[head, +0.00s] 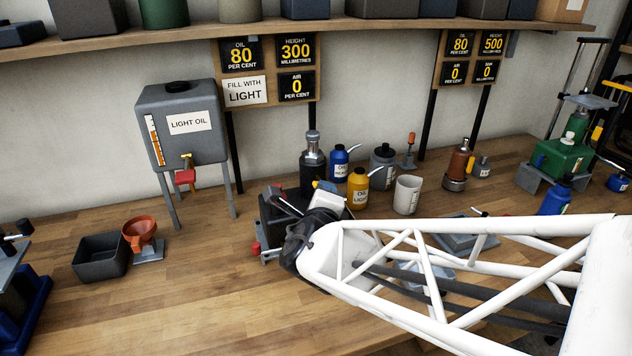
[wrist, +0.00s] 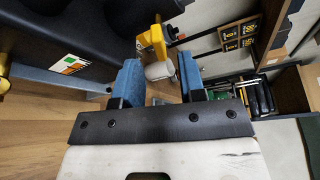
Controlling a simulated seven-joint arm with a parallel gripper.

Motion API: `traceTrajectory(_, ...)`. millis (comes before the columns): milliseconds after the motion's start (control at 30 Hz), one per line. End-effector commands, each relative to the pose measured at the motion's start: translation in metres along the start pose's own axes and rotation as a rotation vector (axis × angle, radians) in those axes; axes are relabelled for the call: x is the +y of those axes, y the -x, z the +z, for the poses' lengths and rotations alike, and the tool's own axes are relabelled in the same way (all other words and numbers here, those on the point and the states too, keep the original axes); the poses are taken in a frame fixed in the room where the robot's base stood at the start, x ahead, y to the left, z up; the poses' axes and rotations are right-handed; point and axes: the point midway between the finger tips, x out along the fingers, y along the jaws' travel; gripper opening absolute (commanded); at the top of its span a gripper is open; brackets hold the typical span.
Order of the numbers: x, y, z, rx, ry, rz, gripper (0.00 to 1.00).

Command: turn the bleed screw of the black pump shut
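The black pump (head: 273,213) stands on the bench, its body partly hidden behind my dark wrist in the head view. A small red knob (head: 255,248) shows at its lower left; I cannot tell whether it is the bleed screw. In the wrist view, a large black body with a label (wrist: 70,65) fills the upper left. A yellow part (wrist: 153,43) and a pale cylindrical piece (wrist: 159,70) show at the gap between the blue fingers of my gripper (wrist: 161,63). The fingers are apart. The pale piece appears beyond them; contact is unclear.
A grey light-oil tank (head: 180,130) on legs stands at the left, with a black tray (head: 100,258) and an orange funnel (head: 140,231) in front. Oil bottles (head: 358,191) and a white cup (head: 407,195) stand behind my arm.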

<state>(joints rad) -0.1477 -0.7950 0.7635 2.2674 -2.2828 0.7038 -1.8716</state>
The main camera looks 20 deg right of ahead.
Motion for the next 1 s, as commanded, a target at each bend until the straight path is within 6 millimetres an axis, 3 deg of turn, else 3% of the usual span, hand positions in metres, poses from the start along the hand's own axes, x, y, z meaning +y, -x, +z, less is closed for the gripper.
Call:
traceTrajectory(433, 0.000, -0.047, 0.000, 0.001, 0.001, 0.001, 0.37)
traceTrajectory(900, 0.000, -0.054, 0.000, -0.001, 0.000, 0.001, 0.37)
traceTrajectory(1000, 0.000, -0.054, 0.000, 0.000, 0.000, 0.001, 0.22)
